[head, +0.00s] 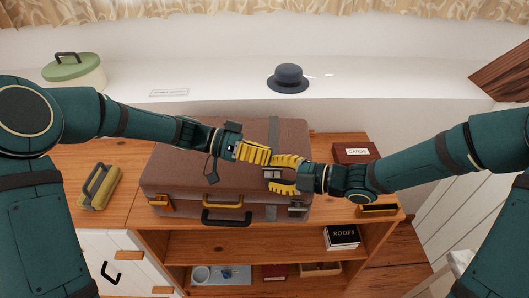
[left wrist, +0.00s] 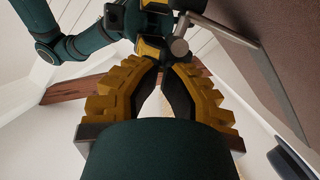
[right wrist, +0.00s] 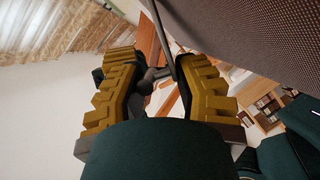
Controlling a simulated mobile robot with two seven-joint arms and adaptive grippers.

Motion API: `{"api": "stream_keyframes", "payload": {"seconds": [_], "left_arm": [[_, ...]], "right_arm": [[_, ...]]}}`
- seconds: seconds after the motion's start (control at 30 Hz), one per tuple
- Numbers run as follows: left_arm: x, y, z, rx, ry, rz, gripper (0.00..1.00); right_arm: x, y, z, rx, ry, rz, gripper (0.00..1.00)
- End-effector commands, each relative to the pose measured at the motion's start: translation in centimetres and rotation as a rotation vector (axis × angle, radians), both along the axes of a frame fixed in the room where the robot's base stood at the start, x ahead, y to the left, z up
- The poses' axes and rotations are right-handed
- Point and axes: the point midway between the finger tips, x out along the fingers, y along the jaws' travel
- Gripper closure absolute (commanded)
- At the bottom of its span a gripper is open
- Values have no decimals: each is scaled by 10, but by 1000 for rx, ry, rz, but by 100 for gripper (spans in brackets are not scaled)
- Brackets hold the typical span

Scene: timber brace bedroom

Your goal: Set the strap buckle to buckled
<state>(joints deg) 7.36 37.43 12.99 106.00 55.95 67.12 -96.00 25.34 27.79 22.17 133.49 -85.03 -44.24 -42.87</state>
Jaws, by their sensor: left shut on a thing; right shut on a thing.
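A brown suitcase (head: 180,165) lies closed on the wooden cabinet. A grey strap (head: 273,132) runs over its lid and down its front. The grey strap buckle (head: 272,173) shows at the lid's front edge, partly hidden between my grippers. My left gripper (head: 268,156) is shut at the buckle from the upper left; a grey metal piece (left wrist: 180,47) shows at its fingertips. My right gripper (head: 276,172) is shut at the buckle from the right; a dark grey piece (right wrist: 150,76) sits between its fingertips. Whether the buckle's halves are joined cannot be told.
The suitcase has a black front handle (head: 226,217) and a latch (head: 297,208) at right. A yellow-handled item (head: 100,187) stands left, a dark red box (head: 352,152) right. A dark hat (head: 288,78) and green pot (head: 74,72) stand on the white ledge behind.

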Motion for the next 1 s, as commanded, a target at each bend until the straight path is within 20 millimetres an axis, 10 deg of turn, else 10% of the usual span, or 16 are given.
{"api": "stream_keyframes", "payload": {"seconds": [0.4, 0.43, 0.5, 1.0], "left_arm": [[-10, 1, -10, 2, 4, -5, 100], [-10, 0, -10, 2, 5, -5, 100], [-11, 0, -10, 2, 5, -5, 100], [-10, 1, -10, 2, 3, -3, 100]], "right_arm": [[0, 1, 1, 3, 0, 0, 100], [0, 1, 1, 3, -1, 1, 55], [0, 1, 1, 3, -1, 1, 33], [-6, -16, 4, -1, -2, -3, 33]]}}
